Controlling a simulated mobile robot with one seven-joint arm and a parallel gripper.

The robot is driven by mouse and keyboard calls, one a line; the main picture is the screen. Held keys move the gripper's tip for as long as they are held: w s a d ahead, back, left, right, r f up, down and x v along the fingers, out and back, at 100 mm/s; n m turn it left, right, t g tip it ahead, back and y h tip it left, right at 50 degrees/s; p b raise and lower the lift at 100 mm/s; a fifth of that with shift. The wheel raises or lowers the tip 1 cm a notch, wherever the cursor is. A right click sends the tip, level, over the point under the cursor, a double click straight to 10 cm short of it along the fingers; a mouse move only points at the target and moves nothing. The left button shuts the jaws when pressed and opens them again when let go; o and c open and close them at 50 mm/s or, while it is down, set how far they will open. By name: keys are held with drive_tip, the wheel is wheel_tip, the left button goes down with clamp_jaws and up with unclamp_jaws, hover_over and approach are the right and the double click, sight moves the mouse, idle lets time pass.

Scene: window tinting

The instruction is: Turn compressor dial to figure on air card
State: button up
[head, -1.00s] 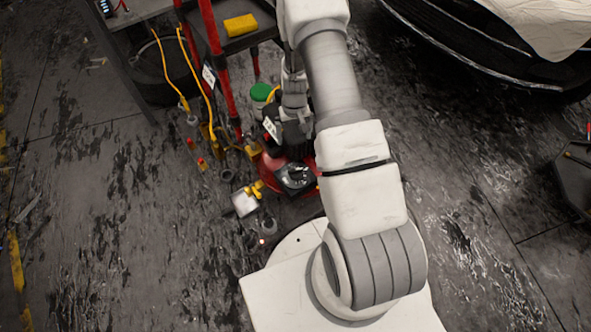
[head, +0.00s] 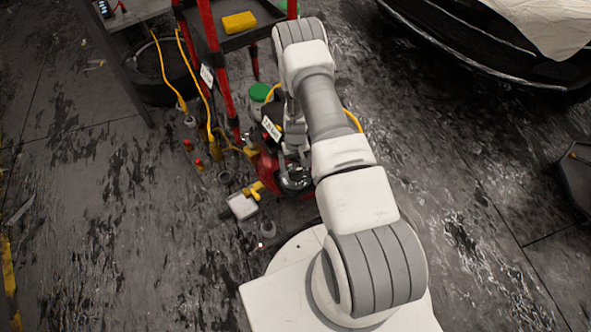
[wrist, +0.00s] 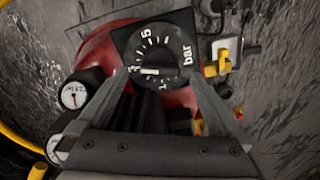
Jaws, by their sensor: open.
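The compressor dial (wrist: 165,48) is a round black knob on a square black plate, with white ticks, the figures 1, 3 and 5, and "bar". A short white mark on it lies near the 3. In the head view the dial (head: 297,180) shows on top of the red compressor (head: 264,166). My gripper (wrist: 157,77) is open, its two fingers on either side of the dial's near part; I cannot tell whether they touch it. The white air card (head: 271,128) stands behind the dial; its small print seems to read "1.5 bar", not surely.
Two round white gauges, one of them clear (wrist: 74,95), sit left of my fingers. A yellow valve fitting (wrist: 222,62) is right of the dial. A red-framed cart (head: 215,70) stands behind, with yellow hoses beside it. Floor at left is mostly free.

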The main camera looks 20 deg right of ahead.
drive_tip(key=shift+f, duration=1.1)
drive_tip(key=c, duration=1.4)
drive_tip(key=shift+n+b, duration=0.3)
drive_tip(key=shift+b, duration=0.05)
drive_tip(key=n+b, duration=0.2)
drive_tip(key=n, duration=0.3)
drive_tip(key=n+b, duration=0.2)
drive_tip(key=n, duration=0.4)
